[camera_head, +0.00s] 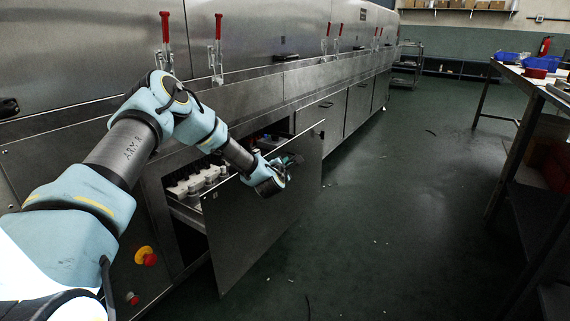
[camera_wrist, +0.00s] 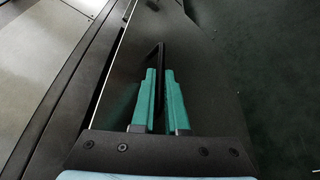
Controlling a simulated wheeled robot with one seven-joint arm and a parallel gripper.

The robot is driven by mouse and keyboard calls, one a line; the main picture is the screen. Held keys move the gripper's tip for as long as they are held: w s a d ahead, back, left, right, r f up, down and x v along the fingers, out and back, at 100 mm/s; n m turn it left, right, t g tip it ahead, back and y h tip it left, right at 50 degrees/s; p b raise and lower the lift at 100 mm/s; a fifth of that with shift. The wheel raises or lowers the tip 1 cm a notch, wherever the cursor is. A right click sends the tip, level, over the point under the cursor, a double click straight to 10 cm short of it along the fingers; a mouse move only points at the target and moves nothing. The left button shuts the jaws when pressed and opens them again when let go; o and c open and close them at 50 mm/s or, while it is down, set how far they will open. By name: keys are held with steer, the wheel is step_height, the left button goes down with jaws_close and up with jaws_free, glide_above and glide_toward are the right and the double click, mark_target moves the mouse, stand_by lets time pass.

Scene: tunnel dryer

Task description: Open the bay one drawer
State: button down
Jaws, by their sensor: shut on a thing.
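The bay one drawer (camera_head: 258,225) stands pulled out from the lower cabinet of the dryer, its dark front panel well clear of the cabinet face. White parts (camera_head: 197,182) show inside it. My gripper (camera_head: 288,160) is at the top of the panel, with my arm reaching over the drawer. In the wrist view, the green fingers of my gripper (camera_wrist: 159,74) are closed on the black drawer handle (camera_wrist: 160,52), one on each side of it. In the head view, my gripper hides the handle.
Shut cabinet doors (camera_head: 321,116) continue along the dryer beyond the drawer. Red-handled clamps (camera_head: 217,45) stand above. A red stop button (camera_head: 150,259) is below my arm. A workbench (camera_head: 520,78) with blue bins stands at right. The floor between is largely clear.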

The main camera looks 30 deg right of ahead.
steer(key=s+d, duration=0.6)
steer(key=s, duration=0.5)
steer(key=shift+s, duration=0.15)
steer(key=shift+d+f, duration=0.1)
steer(key=c, duration=0.9)
jaws_free()
steer(key=p+v, duration=0.2)
steer(key=v, duration=0.8)
steer(key=shift+s+a+r, duration=0.2)
steer(key=shift+s+a, duration=0.05)
